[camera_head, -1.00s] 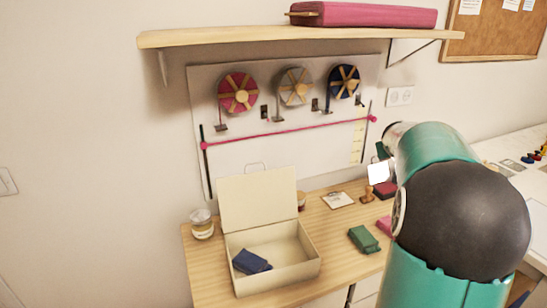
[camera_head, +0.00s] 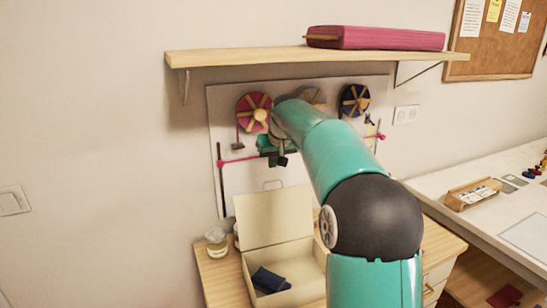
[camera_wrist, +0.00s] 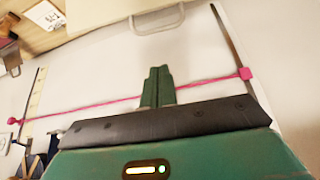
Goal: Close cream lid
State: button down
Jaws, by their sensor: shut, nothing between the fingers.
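The cream box (camera_head: 310,285) stands on the wooden table, and its cream lid (camera_head: 272,217) is raised, standing open at the back. A dark blue folded item (camera_head: 270,281) lies inside. The lid's edge (camera_wrist: 110,14) also shows at the top of the wrist view, with a thin handle loop (camera_wrist: 157,20). My gripper (camera_head: 278,160) is in front of the wall panel, above the lid and apart from it. In the wrist view its green fingers (camera_wrist: 157,84) are together and empty. My arm covers the right part of the box.
A glass jar (camera_head: 217,243) stands left of the box. A shelf (camera_head: 270,57) with a pink case (camera_head: 375,38) is above. The wall panel (camera_head: 229,190) holds spools and a pink cord (camera_head: 240,160). A white desk (camera_head: 460,180) is at the right.

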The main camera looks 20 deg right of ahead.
jog(key=x, duration=0.6)
jog(key=s, duration=0.2)
jog(key=s+r, duration=0.1)
jog(key=s, duration=0.1)
jog(key=shift+s, duration=0.1)
jog(key=shift+s+a, duration=0.1)
jog(key=shift+s, duration=0.05)
